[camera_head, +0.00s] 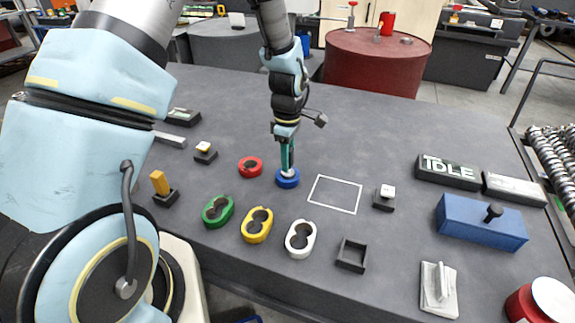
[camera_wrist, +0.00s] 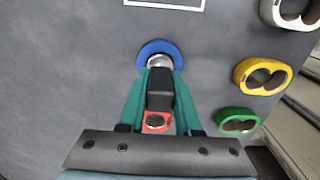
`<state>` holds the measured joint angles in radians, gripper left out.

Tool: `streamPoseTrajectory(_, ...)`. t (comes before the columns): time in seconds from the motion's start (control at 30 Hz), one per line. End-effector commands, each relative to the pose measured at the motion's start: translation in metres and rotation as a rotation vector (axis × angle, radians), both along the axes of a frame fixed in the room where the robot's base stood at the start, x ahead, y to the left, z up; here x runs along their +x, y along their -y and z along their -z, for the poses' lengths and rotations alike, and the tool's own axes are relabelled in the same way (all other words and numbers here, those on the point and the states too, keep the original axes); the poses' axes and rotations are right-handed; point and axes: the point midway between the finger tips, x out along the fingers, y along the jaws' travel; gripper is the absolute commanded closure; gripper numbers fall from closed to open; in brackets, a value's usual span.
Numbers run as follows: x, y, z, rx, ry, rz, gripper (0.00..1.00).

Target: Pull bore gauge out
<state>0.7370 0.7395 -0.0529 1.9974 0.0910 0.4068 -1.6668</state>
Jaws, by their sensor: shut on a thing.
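The blue ring (camera_head: 288,180) lies on the grey table under my gripper; it also shows in the wrist view (camera_wrist: 172,46). What looks like the bore gauge (camera_wrist: 160,88) has a dark grip and a silver lower part (camera_wrist: 159,61). The silver part stands at the opening of the blue ring; how deep it sits is hidden. My gripper (camera_head: 287,165) points down above the ring, with its teal fingers on either side of the gauge. It is shut on the gauge's dark grip.
A red ring (camera_head: 250,167) lies just left of the blue one. Green (camera_head: 217,211), yellow (camera_head: 257,225) and white (camera_head: 300,239) two-hole blocks stand in front. A white outlined rectangle (camera_head: 335,194) to the right is empty. A red barrel (camera_head: 375,65) stands behind the table.

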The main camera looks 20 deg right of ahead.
Motion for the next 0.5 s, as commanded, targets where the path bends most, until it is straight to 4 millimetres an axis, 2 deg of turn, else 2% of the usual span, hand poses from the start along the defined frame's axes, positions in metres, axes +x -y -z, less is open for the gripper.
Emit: streamPoseTrajectory(0.5, 0.0002, 0.0001, -0.0069, -0.001, 0.001, 0.0, 1.0)
